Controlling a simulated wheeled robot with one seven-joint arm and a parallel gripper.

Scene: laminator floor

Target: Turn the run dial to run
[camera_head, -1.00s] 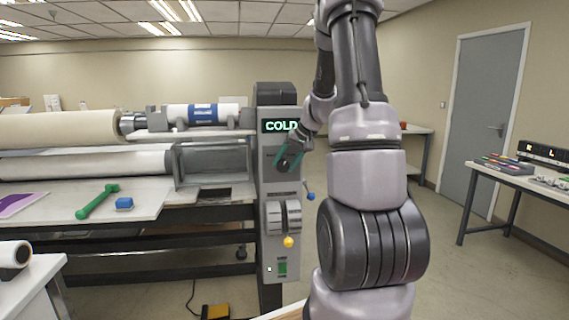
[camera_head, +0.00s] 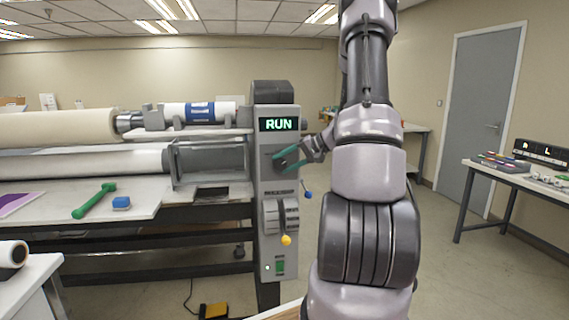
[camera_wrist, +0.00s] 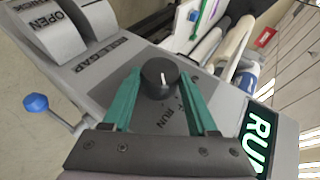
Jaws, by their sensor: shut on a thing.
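The run dial (camera_wrist: 160,78) is a round dark knob with a white pointer line, on the grey control panel (camera_head: 277,245). My gripper (camera_wrist: 160,85) has its two green fingers on either side of the dial, shut on it. In the head view my gripper (camera_head: 287,159) reaches the panel's upper part from the right, and the dial is mostly hidden behind it. The display (camera_head: 279,124) above it reads RUN in green. It also shows, partly cut off, in the wrist view (camera_wrist: 258,138).
A blue-knobbed lever (camera_head: 307,194) sticks out at the panel's right. A green tool (camera_head: 94,201) and blue block (camera_head: 121,202) lie on the table to the left.

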